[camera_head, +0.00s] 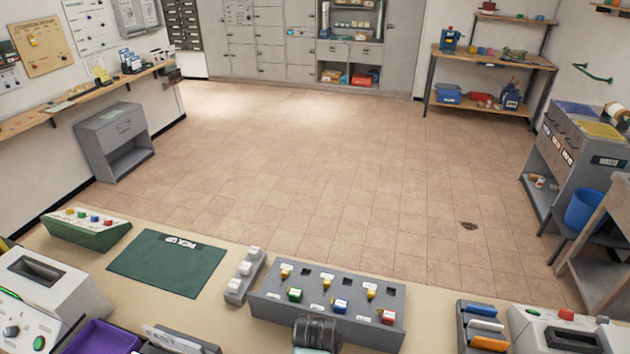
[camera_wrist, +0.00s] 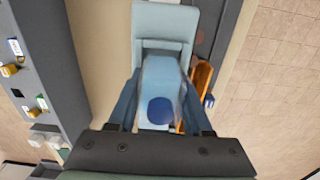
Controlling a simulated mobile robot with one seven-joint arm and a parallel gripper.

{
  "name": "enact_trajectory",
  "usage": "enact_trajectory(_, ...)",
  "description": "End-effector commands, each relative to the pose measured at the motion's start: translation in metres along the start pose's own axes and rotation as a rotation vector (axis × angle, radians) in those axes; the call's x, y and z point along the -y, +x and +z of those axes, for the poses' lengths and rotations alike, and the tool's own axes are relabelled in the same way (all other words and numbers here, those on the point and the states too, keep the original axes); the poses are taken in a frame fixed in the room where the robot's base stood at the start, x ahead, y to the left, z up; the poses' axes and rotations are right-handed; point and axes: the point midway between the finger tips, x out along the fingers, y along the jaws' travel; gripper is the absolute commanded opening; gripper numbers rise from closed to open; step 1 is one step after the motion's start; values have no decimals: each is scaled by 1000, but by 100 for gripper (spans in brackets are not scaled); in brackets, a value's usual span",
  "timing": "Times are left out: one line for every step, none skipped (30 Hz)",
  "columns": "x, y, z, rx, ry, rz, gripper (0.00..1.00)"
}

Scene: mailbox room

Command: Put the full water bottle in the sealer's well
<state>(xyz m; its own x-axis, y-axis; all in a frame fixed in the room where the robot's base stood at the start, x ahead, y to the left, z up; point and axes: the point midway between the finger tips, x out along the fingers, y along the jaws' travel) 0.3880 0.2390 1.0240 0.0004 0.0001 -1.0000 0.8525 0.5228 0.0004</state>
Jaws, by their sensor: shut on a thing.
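My gripper (camera_wrist: 160,88) shows in the wrist view, with one finger on each side of a translucent pale-blue bottle (camera_wrist: 162,75) with a dark blue cap (camera_wrist: 160,111). It is shut on the bottle. The cap faces the wrist camera; the water level cannot be told. A pale blue-grey block-like form (camera_wrist: 164,22) lies beyond the bottle. In the head view, two white machines with dark openings stand on the counter, one at the left (camera_head: 48,292) and one at the right (camera_head: 560,330). I cannot tell which is the sealer.
A grey rack (camera_head: 268,306) with colored-handled stamps stands mid-counter. Left are a green mat (camera_head: 140,262), a button box (camera_head: 85,230) and a purple tray (camera_head: 103,338). A holder with colored items (camera_head: 484,326) is at right. Open floor lies beyond.

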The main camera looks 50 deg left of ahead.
Motion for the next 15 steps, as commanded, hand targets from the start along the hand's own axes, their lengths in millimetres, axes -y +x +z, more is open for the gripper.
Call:
enact_trajectory(0,4,0,0,0,0,0)
enact_trajectory(0,6,0,0,0,0,0)
enact_trajectory(0,7,0,0,0,0,0)
enact_trajectory(0,8,0,0,0,0,0)
enact_trajectory(0,8,0,0,0,0,0)
enact_trajectory(0,8,0,0,0,0,0)
enact_trajectory(0,8,0,0,0,0,0)
enact_trajectory(0,8,0,0,0,-1,0)
enact_trajectory(1,8,0,0,0,-1,0)
enact_trajectory(1,8,0,0,0,-2,0)
enact_trajectory(1,9,0,0,0,-2,0)
enact_trajectory(1,9,0,0,0,-2,0)
enact_trajectory(1,10,0,0,0,-3,0)
enact_trajectory(1,11,0,0,0,-3,0)
enact_trajectory(1,13,0,0,0,-3,0)
